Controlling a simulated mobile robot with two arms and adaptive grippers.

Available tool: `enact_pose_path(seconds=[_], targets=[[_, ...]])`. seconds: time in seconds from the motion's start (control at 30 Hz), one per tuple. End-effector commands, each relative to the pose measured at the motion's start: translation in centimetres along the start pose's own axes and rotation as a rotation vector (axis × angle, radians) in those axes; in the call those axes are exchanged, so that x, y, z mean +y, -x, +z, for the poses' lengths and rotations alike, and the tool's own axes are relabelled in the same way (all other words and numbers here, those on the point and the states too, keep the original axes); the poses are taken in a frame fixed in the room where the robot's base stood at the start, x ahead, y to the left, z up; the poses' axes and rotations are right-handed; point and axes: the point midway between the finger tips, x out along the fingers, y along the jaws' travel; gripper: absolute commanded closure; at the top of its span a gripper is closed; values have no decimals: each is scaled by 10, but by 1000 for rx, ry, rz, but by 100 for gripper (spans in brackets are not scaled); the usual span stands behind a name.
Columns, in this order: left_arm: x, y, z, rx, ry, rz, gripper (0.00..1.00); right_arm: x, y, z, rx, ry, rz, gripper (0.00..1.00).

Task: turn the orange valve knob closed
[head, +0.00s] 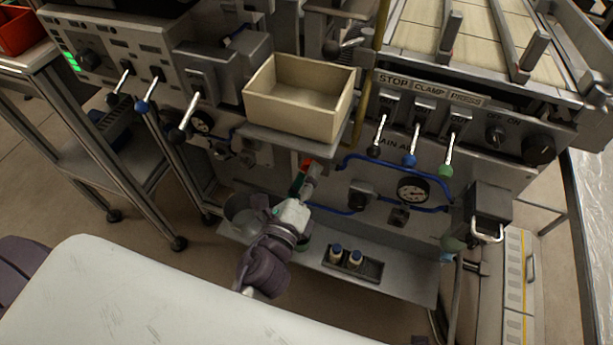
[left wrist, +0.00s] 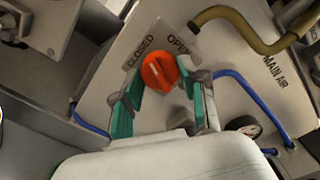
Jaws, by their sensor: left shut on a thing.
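The orange valve knob (left wrist: 158,70) sits on a metal plate (left wrist: 150,42) marked CLOSED at the left and OPEN at the right in the left wrist view. A pale line shows on the knob's face. My left gripper (left wrist: 162,88) has its green-padded fingers on either side of the knob and is shut on it. In the head view, my left gripper (head: 307,179) reaches up to the machine's front panel, just under the tan bin. There only a small orange-red part of the knob (head: 306,162) shows; the rest is hidden. My right gripper is not in view.
A tan bin (head: 270,101) stands on a ledge above the knob. Blue hoses (head: 350,211) and a pressure gauge (head: 412,190) are to the right. Several levers stick out of the panels. A lower shelf (head: 395,287) holds a small tray of bottles (head: 352,264).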

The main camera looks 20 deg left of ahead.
Motion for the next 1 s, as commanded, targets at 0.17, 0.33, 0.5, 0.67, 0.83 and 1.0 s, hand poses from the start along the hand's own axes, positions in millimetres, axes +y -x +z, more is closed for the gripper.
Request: enact_pose_path(seconds=[0.17, 0.33, 0.5, 0.67, 0.83, 1.0], targets=[[0, 0, 0, -1, 121, 1, 92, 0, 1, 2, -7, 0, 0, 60], [1, 0, 0, -1, 201, 2, 92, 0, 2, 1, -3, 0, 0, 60], [1, 0, 0, -1, 247, 2, 92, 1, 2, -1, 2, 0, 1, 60], [1, 0, 0, -1, 265, 2, 92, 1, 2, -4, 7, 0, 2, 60], [1, 0, 0, -1, 268, 2, 92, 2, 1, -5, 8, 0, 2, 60], [1, 0, 0, -1, 267, 2, 92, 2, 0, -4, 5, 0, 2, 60]])
